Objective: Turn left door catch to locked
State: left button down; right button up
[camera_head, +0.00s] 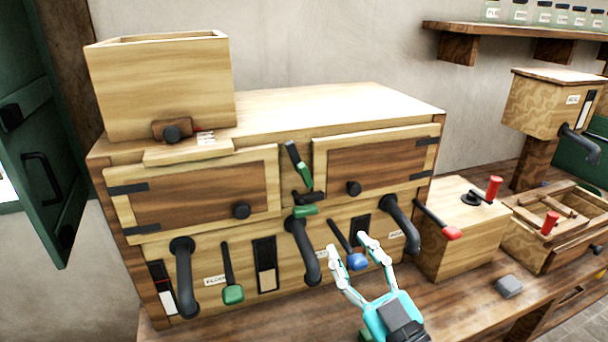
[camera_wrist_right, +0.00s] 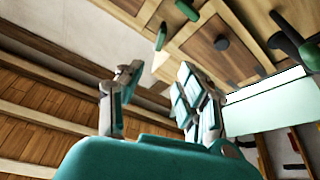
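The wooden cabinet has a left door (camera_head: 205,190) and a right door (camera_head: 375,163), both appearing closed, each with a dark round knob. Between them are two dark catches with green grips: an upper one (camera_head: 300,168) standing tilted, and a lower one (camera_head: 306,205) lying nearly level. I cannot tell for certain which belongs to the left door. My right gripper (camera_head: 350,243) is open and empty, below and right of the catches, touching neither. In the right wrist view its fingers (camera_wrist_right: 157,75) are apart, with green grips (camera_wrist_right: 187,10) beyond them. My left gripper is out of view.
Curved black pipes (camera_head: 303,250), a green-knobbed lever (camera_head: 232,290) and a blue-knobbed lever (camera_head: 357,261) stick out below the doors. A wooden box (camera_head: 460,230) with red-tipped handles stands to the right. A hopper (camera_head: 165,85) sits on top. A grey block (camera_head: 509,286) lies on the bench.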

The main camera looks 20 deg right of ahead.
aim_at(307, 178)
jog(key=b+x, duration=0.2)
jog(key=x, duration=1.4)
jog(key=shift+w+r, duration=0.1)
jog(key=shift+r, duration=0.05)
jog(key=shift+w+a+r, duration=0.1)
jog(key=shift+w+r, duration=0.05)
jog(key=shift+w, duration=0.35)
grip_shut()
